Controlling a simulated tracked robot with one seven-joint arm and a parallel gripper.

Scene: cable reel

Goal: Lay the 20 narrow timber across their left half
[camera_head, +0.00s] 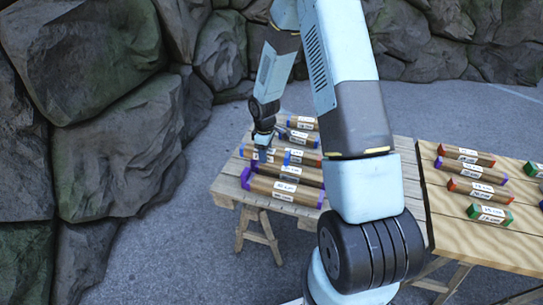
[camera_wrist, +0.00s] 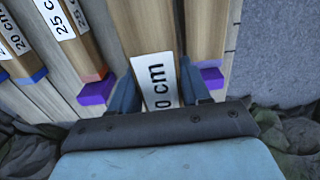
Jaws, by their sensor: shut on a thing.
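My gripper (camera_head: 262,147) is over the left table. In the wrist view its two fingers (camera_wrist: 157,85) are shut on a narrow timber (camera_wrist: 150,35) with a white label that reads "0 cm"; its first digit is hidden. In the head view a blue-ended timber (camera_head: 272,156) shows at the fingers. Long purple-ended timbers (camera_head: 284,191) lie at the table's front. In the wrist view purple ends show at the left (camera_wrist: 95,91) and right (camera_wrist: 208,78) of the fingers. Whether the held timber touches those below, I cannot tell.
Other timbers (camera_head: 302,124) lie farther back on the left table (camera_head: 228,186). A right table (camera_head: 436,208) holds several red-ended timbers (camera_head: 466,155) and green-ended timbers (camera_head: 488,214). Rock walls (camera_head: 85,60) stand behind and at the left. My arm hides part of the left table.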

